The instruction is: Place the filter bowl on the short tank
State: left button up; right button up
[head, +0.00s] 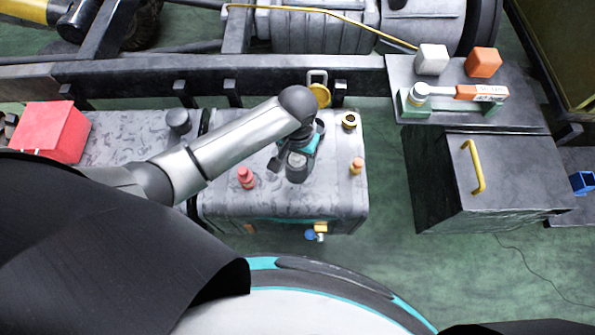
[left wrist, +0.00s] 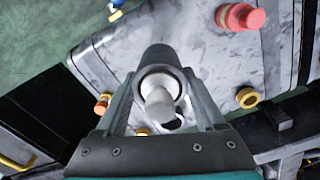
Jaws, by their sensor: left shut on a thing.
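My left gripper (head: 298,152) is shut on a dark grey cylinder, which I take to be the filter bowl (head: 296,172). In the left wrist view the bowl (left wrist: 160,55) sits between the two fingers (left wrist: 160,100), its round rim facing the camera and a pale piece inside. The bowl is over the top of the short tank (head: 225,203), a grey patterned box in the middle. The tank top also shows in the left wrist view (left wrist: 205,50). I cannot tell whether the bowl touches the tank. The right gripper is not in view.
A longer tank (head: 125,135) with a red box (head: 52,131) is left. A black box (head: 510,175) stands right.

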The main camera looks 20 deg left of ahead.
pick_arm(q)
jog(key=shift+f, duration=0.8)
jog(key=shift+f+b, duration=0.95)
jog(key=shift+f, duration=0.85)
jog(key=shift+f, duration=0.2)
jog(key=o, duration=1.6)
jog(key=shift+c, duration=0.2)
jog(key=shift+r, duration=0.1)
notch_tip(320, 180, up, 12)
jog(key=p, duration=0.4)
jog(key=shift+r+p, duration=0.1)
jog(key=shift+p, duration=0.25)
